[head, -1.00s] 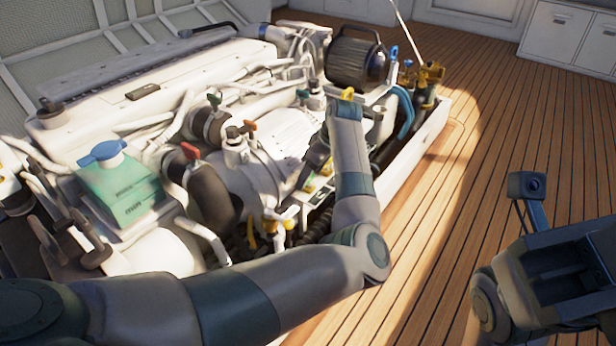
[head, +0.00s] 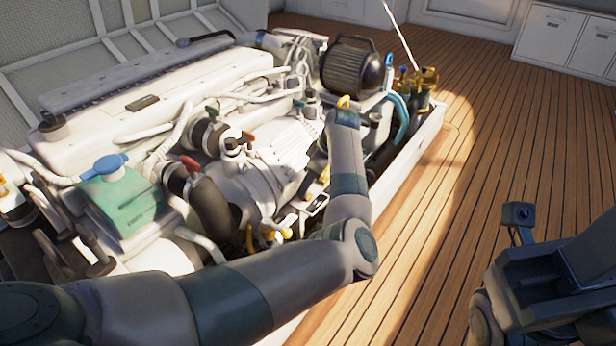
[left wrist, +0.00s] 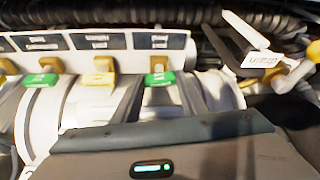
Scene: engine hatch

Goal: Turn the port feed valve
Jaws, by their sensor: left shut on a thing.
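A white valve panel (left wrist: 105,52) with a row of dark labels runs across the left wrist view; the label print is too blurred to read. Under the labels sit small valve handles, a green one (left wrist: 42,80), a yellow one (left wrist: 100,72) and another green one (left wrist: 158,79). My left gripper (left wrist: 160,93) reaches the right-hand green handle, with dark fingers on both sides, and is shut on it. In the head view my left forearm hides most of the panel and gripper. Only part of my right arm shows at the lower right; its fingers are not visible.
The white engine (head: 170,85) fills the left, with a green tank (head: 122,195), dark hoses and red-handled valves. A black filter (head: 352,68) stands at the back. A white lever with a tag (left wrist: 262,60) is beside the panel. The wooden deck (head: 480,150) is clear.

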